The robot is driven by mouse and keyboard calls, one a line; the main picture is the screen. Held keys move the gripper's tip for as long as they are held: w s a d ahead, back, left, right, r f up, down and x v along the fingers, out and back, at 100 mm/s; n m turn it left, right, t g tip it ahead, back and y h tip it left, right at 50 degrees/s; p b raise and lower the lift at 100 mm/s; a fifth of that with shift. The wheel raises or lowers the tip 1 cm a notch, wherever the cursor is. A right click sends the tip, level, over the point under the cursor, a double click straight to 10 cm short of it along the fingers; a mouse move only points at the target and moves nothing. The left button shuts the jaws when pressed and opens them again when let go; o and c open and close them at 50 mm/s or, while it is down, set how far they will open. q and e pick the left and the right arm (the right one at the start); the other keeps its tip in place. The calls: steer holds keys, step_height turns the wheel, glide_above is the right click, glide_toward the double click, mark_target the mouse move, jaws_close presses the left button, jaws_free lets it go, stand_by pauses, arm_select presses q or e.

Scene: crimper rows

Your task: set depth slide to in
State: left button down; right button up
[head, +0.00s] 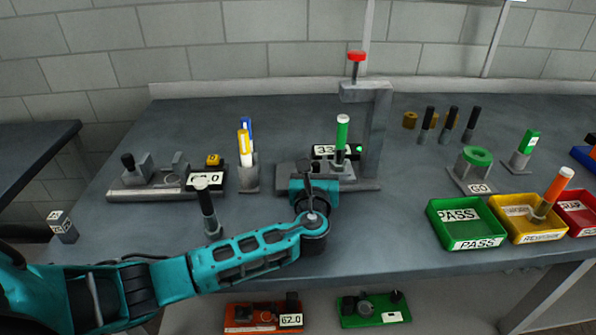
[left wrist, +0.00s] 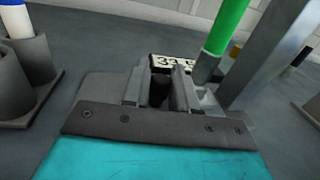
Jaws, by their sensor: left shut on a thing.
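The press (head: 372,140) stands at the middle of the table, with a red knob (head: 356,56) on top. Its grey base (head: 368,184) carries a small display (head: 325,152) with partly hidden digits and a green light. A green rod with a white top (head: 342,130) stands upright at the base; its green part also shows in the left wrist view (left wrist: 228,25). My left gripper (left wrist: 163,88) is at the left part of the base, shut on a small dark piece (left wrist: 160,94), apparently the depth slide's knob. My gripper hides most of the slide, so its position is unclear.
A holder (head: 248,178) with yellow and blue markers stands left of the press. Green (head: 437,232), yellow (head: 497,228) and red trays sit at the right. Bare table lies between press and trays.

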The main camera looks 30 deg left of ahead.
arm_select(q)
steer(key=shift+w+d, duration=0.45)
steer(key=shift+d, duration=0.4)
steer(key=c, duration=1)
jaws_free()
steer(key=shift+w+d, duration=0.1)
steer(key=shift+c, duration=0.2)
steer(key=v, duration=1.3)
steer(key=shift+p, duration=0.35)
